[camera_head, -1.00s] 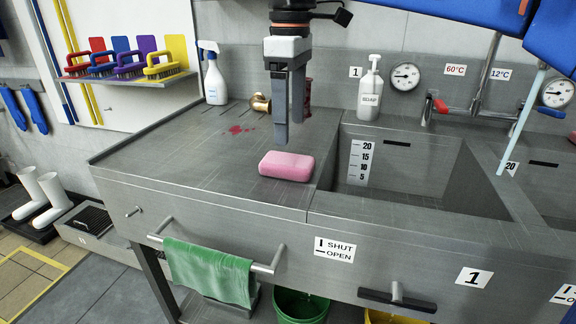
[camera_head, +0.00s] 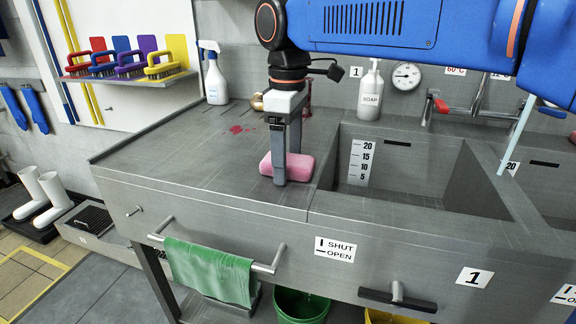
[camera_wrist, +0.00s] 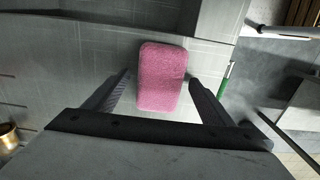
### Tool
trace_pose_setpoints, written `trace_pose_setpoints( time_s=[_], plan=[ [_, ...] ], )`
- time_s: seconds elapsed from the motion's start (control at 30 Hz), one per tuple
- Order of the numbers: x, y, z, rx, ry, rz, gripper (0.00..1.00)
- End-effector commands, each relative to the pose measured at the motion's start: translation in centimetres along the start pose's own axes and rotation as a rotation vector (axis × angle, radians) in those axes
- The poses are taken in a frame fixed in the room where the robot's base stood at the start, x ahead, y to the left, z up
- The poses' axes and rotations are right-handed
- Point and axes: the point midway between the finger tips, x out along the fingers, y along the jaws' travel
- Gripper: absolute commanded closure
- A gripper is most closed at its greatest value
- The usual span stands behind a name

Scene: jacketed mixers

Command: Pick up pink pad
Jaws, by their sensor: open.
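The pink pad (camera_head: 302,166) lies flat on the steel drainboard, just left of the sink basin's edge. It also shows in the wrist view (camera_wrist: 162,78), between and ahead of the two fingers. My gripper (camera_head: 284,170) is open and lowered over the pad, with its fingers pointing down. In the head view the near finger hides part of the pad. In the wrist view the open fingers (camera_wrist: 162,90) stand on either side of the pad's lower part, with gaps between.
The sink basin (camera_head: 415,172) opens to the right of the pad. A soap bottle (camera_head: 370,92), a spray bottle (camera_head: 215,80) and a brass item (camera_head: 257,102) stand behind. A red stain (camera_head: 238,129) marks the drainboard. The board's left part is clear.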

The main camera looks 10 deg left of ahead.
Motion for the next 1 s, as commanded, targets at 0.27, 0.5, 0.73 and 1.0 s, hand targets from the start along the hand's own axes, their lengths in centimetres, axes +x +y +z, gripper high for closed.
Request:
trace_pose_setpoints(
  time_s=[0.27, 0.5, 0.73, 1.0],
  plan=[
    [0.0, 0.0, 0.0, 0.0, 0.0, 0.0, 0.62],
    [0.0, 0.0, 0.0, 0.0, 0.0, 0.0, 0.68],
    [-1.5, 0.1, -0.1, 0.0, 0.003, 0.002, 0.68],
    [-6.3, 0.1, -0.1, 0.0, 0.002, 0.002, 0.68]
  ],
)
